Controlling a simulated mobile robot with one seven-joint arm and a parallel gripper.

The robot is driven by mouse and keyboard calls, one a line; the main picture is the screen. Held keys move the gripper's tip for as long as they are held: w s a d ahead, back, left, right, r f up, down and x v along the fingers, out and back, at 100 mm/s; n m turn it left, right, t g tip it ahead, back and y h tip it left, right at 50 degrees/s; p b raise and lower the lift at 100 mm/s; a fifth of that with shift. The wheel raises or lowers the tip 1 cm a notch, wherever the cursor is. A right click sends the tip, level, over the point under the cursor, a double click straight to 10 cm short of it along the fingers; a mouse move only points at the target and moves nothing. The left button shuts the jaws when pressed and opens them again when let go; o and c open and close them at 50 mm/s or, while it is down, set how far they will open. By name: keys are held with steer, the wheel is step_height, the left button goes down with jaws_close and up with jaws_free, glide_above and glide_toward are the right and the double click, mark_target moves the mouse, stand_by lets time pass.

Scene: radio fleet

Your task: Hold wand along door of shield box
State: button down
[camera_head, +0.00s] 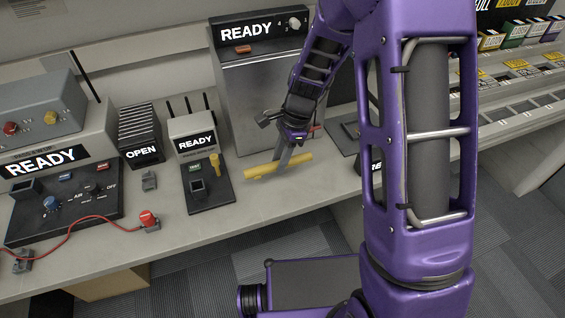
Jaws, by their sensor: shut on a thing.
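A yellow wand (262,171) lies roughly level, crosswise in my gripper (284,160). The dark fingers come down from above and are shut on its middle. The shield box appears to be the tall grey metal box (240,95) with a READY sign on top. Its plain front door faces the bench edge, behind the wand. The wand is in front of the door's lower part; I cannot tell how large the gap is. My arm hides the box's right side.
A small READY unit (194,136) with antennas and a black pad (208,188) stand left of the wand. Further left are an OPEN rack (141,137) and a large READY console (60,140) with a red cable. The bench front (240,208) is clear.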

steer(key=shift+w+a, duration=0.3)
steer(key=shift+w, duration=0.75)
steer(key=shift+w+a, duration=0.3)
steer(key=shift+w, duration=0.8)
steer(key=shift+w+a, duration=0.3)
steer(key=shift+w, duration=0.75)
steer(key=shift+s, duration=0.1)
steer(key=s+d+r+p, duration=0.1)
steer(key=s+d+r, duration=0.1)
steer(key=s, duration=0.5)
steer(key=shift+s, duration=0.3)
steer(key=shift+d, duration=0.1)
steer(key=w+d+n+g+h, duration=0.1)
steer(key=d+n+g+h, duration=0.1)
steer(key=d+n, duration=0.8)
steer(key=n, duration=0.4)
steer(key=shift+w+f+n+h, duration=0.15)
steer(key=shift+n+h, duration=0.25)
